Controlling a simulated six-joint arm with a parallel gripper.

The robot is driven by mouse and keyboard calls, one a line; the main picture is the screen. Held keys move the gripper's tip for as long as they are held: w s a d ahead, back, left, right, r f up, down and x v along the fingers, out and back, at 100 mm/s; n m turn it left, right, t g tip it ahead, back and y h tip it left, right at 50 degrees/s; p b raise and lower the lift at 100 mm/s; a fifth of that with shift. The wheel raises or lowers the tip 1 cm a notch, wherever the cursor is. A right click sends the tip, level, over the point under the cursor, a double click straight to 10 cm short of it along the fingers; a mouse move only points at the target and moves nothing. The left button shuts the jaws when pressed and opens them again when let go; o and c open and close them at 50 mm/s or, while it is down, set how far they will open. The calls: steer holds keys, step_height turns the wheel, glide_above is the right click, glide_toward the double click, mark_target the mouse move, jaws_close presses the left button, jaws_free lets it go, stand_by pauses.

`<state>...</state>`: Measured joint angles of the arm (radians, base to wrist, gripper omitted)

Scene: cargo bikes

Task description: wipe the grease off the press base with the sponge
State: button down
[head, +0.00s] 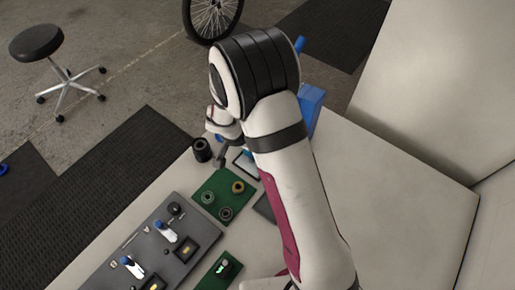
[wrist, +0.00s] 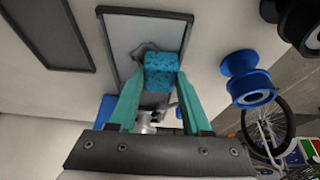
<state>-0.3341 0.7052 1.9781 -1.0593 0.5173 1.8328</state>
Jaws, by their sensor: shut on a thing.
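My gripper (wrist: 162,78) has two teal fingers closed on the sides of a speckled blue sponge (wrist: 163,62) in the wrist view. The sponge is over a light grey plate with a dark border (wrist: 122,32), which looks like the press base. A dark grey smear (wrist: 143,49), apparently grease, shows on the plate beside and behind the sponge. I cannot tell whether the sponge touches the plate. In the head view, part of the plate (head: 243,168) shows beside my arm, which hides the sponge and most of the gripper.
A blue spool (wrist: 246,78) and a black spool (head: 202,150) stand nearby. A green tray (head: 208,182) with several rings and a grey tray (head: 122,243) with small parts lie on the bench. A blue object (head: 312,103) stands behind my arm. Bare bench lies to the right.

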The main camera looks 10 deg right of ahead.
steer(key=shift+r, duration=4)
